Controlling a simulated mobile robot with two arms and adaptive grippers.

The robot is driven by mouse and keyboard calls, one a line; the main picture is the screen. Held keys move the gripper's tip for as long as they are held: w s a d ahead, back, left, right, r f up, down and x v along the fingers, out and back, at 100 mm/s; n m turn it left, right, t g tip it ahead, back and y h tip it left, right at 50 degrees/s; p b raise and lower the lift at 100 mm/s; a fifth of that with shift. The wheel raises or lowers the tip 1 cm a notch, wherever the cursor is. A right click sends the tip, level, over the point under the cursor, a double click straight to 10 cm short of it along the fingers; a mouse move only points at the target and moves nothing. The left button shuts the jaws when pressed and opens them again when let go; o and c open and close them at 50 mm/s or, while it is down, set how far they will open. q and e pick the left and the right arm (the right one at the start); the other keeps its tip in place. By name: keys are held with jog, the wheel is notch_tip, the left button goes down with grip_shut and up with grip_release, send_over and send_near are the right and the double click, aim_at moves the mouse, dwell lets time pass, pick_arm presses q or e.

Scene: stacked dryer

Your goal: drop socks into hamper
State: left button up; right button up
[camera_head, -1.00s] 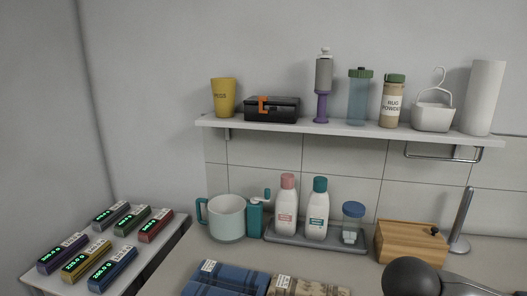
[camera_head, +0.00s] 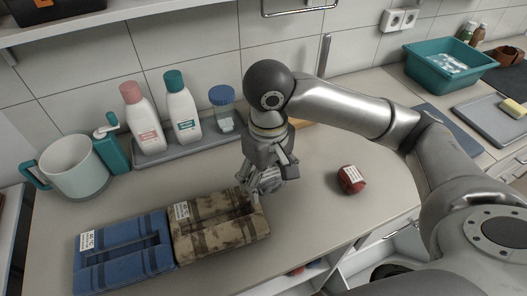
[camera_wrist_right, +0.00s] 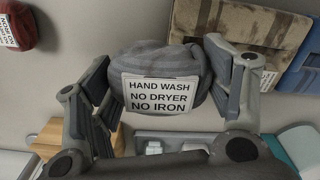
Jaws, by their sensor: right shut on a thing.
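My right gripper (camera_head: 262,182) is shut on a rolled grey sock bundle (camera_wrist_right: 165,75), above the counter beside the brown folded cloth. The bundle's white label reads "HAND WASH NO DRYER NO IRON" in the right wrist view. In the head view the fingers mostly cover the bundle. A dark red rolled bundle (camera_head: 351,179) with a white label lies on the counter to the right of the gripper; it also shows at the top left of the right wrist view (camera_wrist_right: 18,25). I cannot make out a hamper for certain. My left gripper is not in view.
A brown patterned folded cloth (camera_head: 218,226) and a blue one (camera_head: 122,256) lie at the front left. Bottles stand on a grey tray (camera_head: 190,143) behind. A teal basin (camera_head: 441,64) stands at the back right. Open white cabinet space (camera_head: 345,268) shows below the counter edge.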

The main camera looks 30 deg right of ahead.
jog(key=w+d+f, duration=0.1)
jog(key=w+f, duration=0.2)
jog(key=w, duration=0.1)
jog(key=w+d+f+p, duration=0.1)
jog(key=w+f, duration=0.1)
jog(key=w, duration=0.2)
jog(key=w+f, duration=0.3)
jog(key=w, duration=0.1)
jog(key=shift+d+f+p, duration=0.35)
jog(key=shift+d+p, duration=0.05)
jog(key=shift+w+f, duration=0.1)
jog(key=shift+f, duration=0.15)
notch_tip(320, 180, down, 3)
jog(key=shift+w+p, duration=0.1)
jog(key=shift+p, duration=0.6)
jog(key=shift+f, duration=0.15)
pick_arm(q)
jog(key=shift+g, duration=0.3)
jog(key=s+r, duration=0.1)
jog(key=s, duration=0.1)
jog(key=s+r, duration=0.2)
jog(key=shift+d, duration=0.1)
